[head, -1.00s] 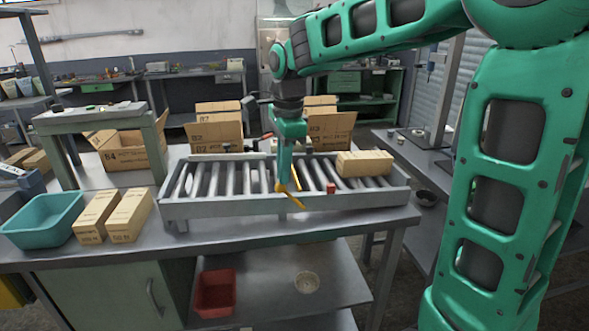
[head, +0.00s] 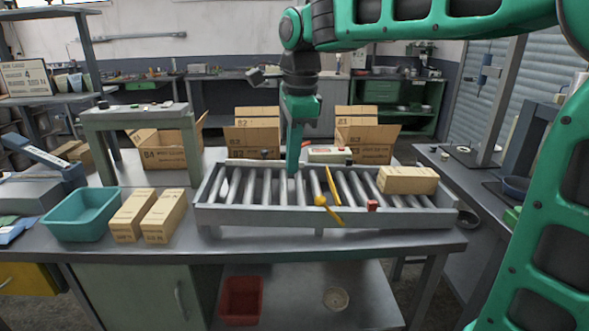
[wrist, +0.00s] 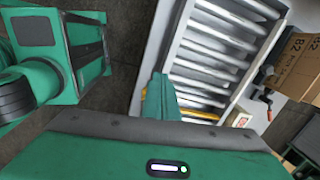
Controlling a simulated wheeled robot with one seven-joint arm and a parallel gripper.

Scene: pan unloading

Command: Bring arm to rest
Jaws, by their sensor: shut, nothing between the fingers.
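My gripper (head: 292,172) points down over the roller conveyor (head: 230,216) in the head view, left of its middle. Its green fingers are together with nothing between them. In the wrist view the finger (wrist: 160,95) shows in front of the conveyor rollers (wrist: 215,48). A yellow ladle-like thing (head: 331,186) lies on the rollers just right of my gripper, apart from it. A small red block (head: 372,205) and a cardboard box (head: 408,180) lie farther right on the conveyor.
Two cartons (head: 132,215) and a teal bin (head: 82,216) stand on the bench at left. Open boxes (head: 252,135) stand behind the conveyor, with another open box (head: 163,154) under a raised stand (head: 135,117). A red bin (head: 241,300) and a bowl (head: 336,298) sit on the lower shelf.

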